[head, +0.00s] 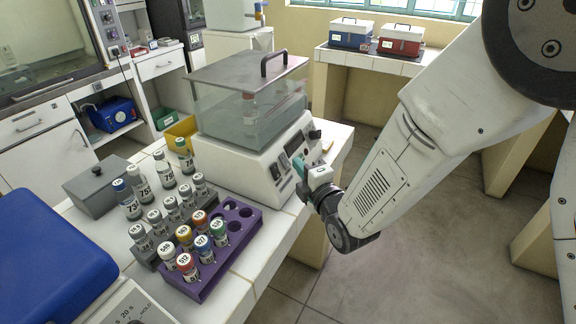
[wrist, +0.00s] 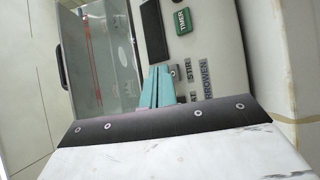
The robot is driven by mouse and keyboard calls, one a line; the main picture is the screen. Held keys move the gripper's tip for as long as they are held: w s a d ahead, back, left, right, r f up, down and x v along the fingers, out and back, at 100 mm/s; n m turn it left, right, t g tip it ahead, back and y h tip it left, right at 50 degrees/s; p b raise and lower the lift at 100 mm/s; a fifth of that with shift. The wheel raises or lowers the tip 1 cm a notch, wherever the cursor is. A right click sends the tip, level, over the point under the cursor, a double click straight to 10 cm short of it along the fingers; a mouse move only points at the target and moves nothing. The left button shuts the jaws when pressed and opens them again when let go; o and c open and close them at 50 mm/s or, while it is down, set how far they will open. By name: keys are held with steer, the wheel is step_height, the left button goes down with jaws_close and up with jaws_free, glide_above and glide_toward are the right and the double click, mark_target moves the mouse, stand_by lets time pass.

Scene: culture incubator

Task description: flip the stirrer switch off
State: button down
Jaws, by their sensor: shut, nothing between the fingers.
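The white incubator (head: 235,165) with a clear lidded bath (head: 250,110) stands on the tiled bench; its front panel faces right. In the wrist view its panel (wrist: 215,50) carries a grey switch (wrist: 175,72) beside the "STIR" label. My gripper (head: 298,164) is at the panel in the head view, hiding part of it. In the wrist view my gripper's teal fingers (wrist: 157,75) are together and empty. Their tips are right beside the stirrer switch; I cannot tell whether they touch it. The switch's on or off position is not clear.
A green TIMER switch (wrist: 183,21) sits farther along the panel. A purple rack (head: 245,222) with capped vials, a grey box (head: 100,187) and a blue-lidded device (head: 45,255) share the bench. Open floor (head: 400,260) lies right of the bench.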

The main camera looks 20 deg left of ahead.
stand_by(0.6)
steer(key=shift+a+f, duration=0.2)
steer(key=shift+a, duration=0.15)
steer(key=shift+a+f, duration=0.2)
steer(key=shift+a, duration=0.05)
stand_by(0.5)
steer(key=shift+d+r, duration=0.4)
steer(key=shift+d, duration=0.25)
steer(key=shift+r, duration=0.1)
steer(key=shift+s+d+r, duration=0.1)
steer(key=shift+d+r, duration=0.3)
steer(key=shift+d, duration=0.3)
steer(key=shift+s+d+r, duration=0.1)
steer(key=shift+d+r, duration=0.35)
steer(key=shift+d, duration=0.25)
steer(key=shift+d+r, duration=0.4)
steer(key=shift+d, duration=0.3)
